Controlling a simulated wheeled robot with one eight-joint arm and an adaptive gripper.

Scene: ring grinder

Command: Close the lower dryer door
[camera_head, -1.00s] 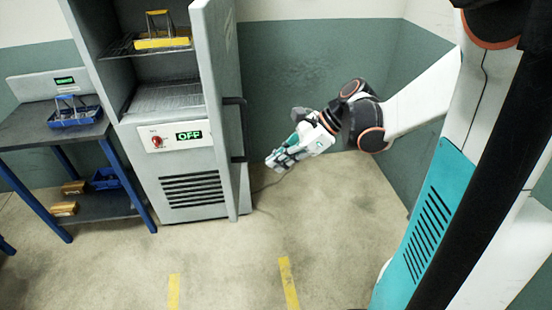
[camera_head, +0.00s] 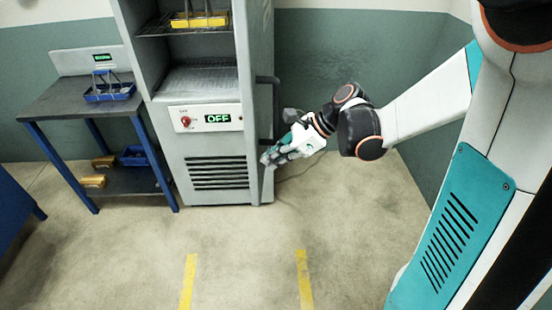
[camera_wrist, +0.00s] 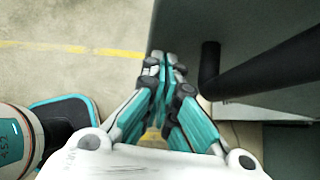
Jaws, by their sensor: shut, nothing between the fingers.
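The grey dryer (camera_head: 216,143) stands open at the front, with its shelves showing. Its door (camera_head: 258,100) is swung out on the right side and seen nearly edge-on. I cannot tell whether it is one panel or two. Two dark handles stick out on its right, an upper one (camera_head: 267,79) and a lower one (camera_head: 266,140). My gripper (camera_head: 268,158) is at the door's right side, just below the lower handle. In the wrist view my gripper's fingers (camera_wrist: 161,57) are shut together and empty, beside the door's grey face (camera_wrist: 235,20) and a black handle (camera_wrist: 260,68). Contact is unclear.
A yellow-rimmed basket (camera_head: 200,20) sits on the dryer's wire shelf. A blue-legged table (camera_head: 62,103) with a blue basket (camera_head: 109,92) stands at left, boxes on its lower shelf. Floor in front is clear, with yellow lines (camera_head: 304,280). A wall is behind my arm.

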